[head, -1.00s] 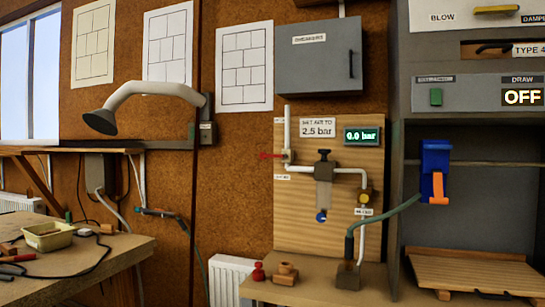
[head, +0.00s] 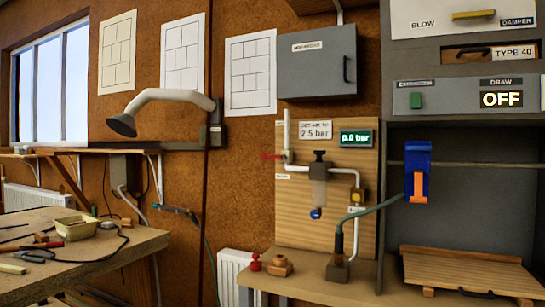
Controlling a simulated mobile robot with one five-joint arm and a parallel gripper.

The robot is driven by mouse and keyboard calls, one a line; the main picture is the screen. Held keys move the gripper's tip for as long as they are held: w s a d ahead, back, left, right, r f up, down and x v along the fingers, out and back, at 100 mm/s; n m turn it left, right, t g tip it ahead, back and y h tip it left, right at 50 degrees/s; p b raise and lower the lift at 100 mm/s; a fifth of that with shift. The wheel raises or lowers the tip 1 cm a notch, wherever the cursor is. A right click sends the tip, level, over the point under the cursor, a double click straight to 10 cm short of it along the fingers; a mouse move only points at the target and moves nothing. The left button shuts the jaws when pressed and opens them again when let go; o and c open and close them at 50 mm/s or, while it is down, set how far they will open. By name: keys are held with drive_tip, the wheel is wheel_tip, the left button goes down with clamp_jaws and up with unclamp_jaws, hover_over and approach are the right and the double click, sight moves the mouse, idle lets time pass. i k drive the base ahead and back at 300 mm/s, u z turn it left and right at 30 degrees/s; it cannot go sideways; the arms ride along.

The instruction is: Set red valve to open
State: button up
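The red valve (head: 269,156) is a small red lever on the white vertical pipe (head: 287,135) at the left of the wooden panel. Its lever points left, roughly level and crosswise to the pipe. A small label sits below it, too small to read. The green display (head: 356,138) on the panel reads 0.0 bar, beside a sign (head: 315,130) reading 2.5 bar. My gripper is not in view.
A cluttered worktable (head: 110,258) stands at left. A blue and orange tool (head: 418,172) hangs in the grey booth at right. A lamp-like hood (head: 122,125) overhangs left.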

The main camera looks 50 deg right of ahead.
sight(273, 156)
drive_tip(key=z, duration=0.05)
drive_tip(key=i, duration=0.9)
drive_tip(key=u, duration=0.1)
